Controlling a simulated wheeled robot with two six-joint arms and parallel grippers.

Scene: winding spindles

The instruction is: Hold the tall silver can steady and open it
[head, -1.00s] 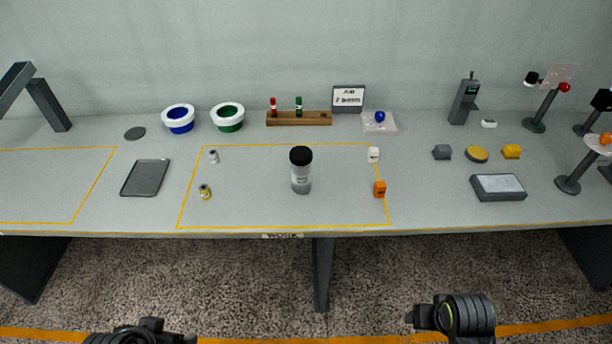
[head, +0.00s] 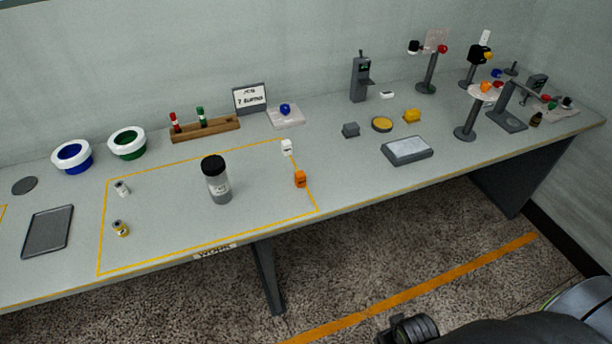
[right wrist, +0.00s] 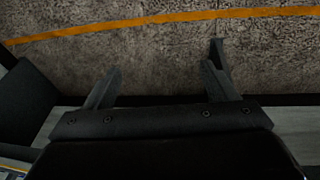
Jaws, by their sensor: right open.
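The tall silver can (head: 219,190) has a black lid (head: 212,165) on top. It stands upright on the bench inside the yellow-outlined area, left of the middle in the head view. Nothing touches it. My right gripper (right wrist: 160,82) is open and empty in the right wrist view, with carpet behind its fingers. My right arm shows at the lower right of the head view, well clear of the can. My left gripper is not in view.
Inside the outline stand a white bottle (head: 287,147), an orange bottle (head: 300,180) and two small vials, one silver (head: 122,188), one yellow (head: 120,229). A wooden rack (head: 205,130) stands behind. The bench around the can is clear.

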